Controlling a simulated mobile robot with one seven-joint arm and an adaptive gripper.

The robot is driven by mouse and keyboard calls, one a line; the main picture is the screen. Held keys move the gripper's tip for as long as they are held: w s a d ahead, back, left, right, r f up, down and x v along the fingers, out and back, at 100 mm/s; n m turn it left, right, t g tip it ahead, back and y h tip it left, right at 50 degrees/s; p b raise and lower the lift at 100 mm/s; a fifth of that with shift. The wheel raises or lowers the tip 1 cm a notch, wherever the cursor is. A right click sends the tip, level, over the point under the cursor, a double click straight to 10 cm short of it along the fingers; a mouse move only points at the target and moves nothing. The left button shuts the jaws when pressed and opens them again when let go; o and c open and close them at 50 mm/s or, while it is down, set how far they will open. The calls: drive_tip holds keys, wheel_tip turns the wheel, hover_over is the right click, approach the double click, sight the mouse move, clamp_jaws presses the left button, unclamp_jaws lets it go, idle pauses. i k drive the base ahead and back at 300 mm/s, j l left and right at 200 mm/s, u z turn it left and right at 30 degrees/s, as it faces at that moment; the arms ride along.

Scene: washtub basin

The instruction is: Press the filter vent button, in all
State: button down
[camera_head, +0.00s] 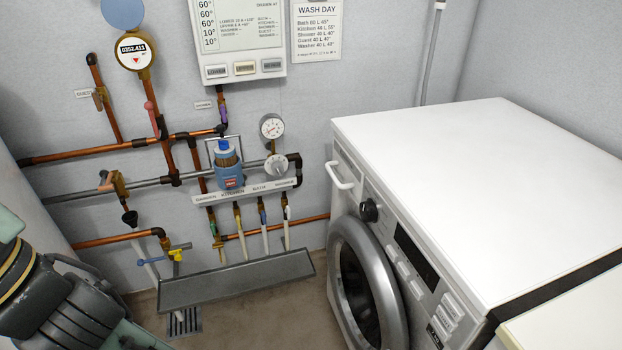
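A water filter (228,172) with a blue body and a brass-coloured middle sits on the pipework on the back wall, left of the washing machine. A small blue cap (223,145) is on top of it; I cannot tell for sure whether this is the vent button. A thin wire-like frame stands around the filter's upper part. Dark grey and pale green parts of my own arm show at the lower left, well apart from the filter. I cannot make out my gripper's fingertips, so its opening does not show.
A round gauge (272,127) and a grey dial (276,166) are right of the filter. A labelled strip (245,192) with several taps hangs below, above a grey trough (236,280). A white washing machine (480,190) fills the right. Copper pipes cross the left wall.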

sight(228, 183)
drive_tip(key=z, duration=0.4)
drive_tip(key=i+j, duration=0.15)
drive_tip(key=j, duration=0.2)
drive_tip(key=i+j, duration=0.1)
drive_tip(key=j, duration=0.2)
drive_tip(key=i+j, duration=0.15)
drive_tip(key=j, duration=0.2)
drive_tip(key=i+j, duration=0.15)
drive_tip(key=j, duration=0.15)
